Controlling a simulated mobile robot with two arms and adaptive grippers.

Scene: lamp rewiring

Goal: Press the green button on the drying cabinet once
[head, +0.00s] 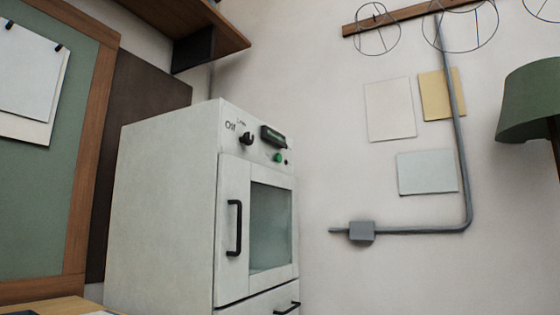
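The drying cabinet (165,215) is a tall off-white box left of the middle in the head view. Its top panel carries a black knob (246,139), a dark display (272,136) and the round green button (279,157) below the display. A small dark spot sits right of the button. The cabinet's glass door (271,228) is shut and has a black vertical handle (234,228). Neither of my grippers shows in this view.
A wooden shelf (208,38) hangs above the cabinet. A green board (48,190) with a wooden frame stands at left, above a wooden surface (55,307). Grey conduit (415,230) runs along the wall. A green lampshade (530,100) is at right.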

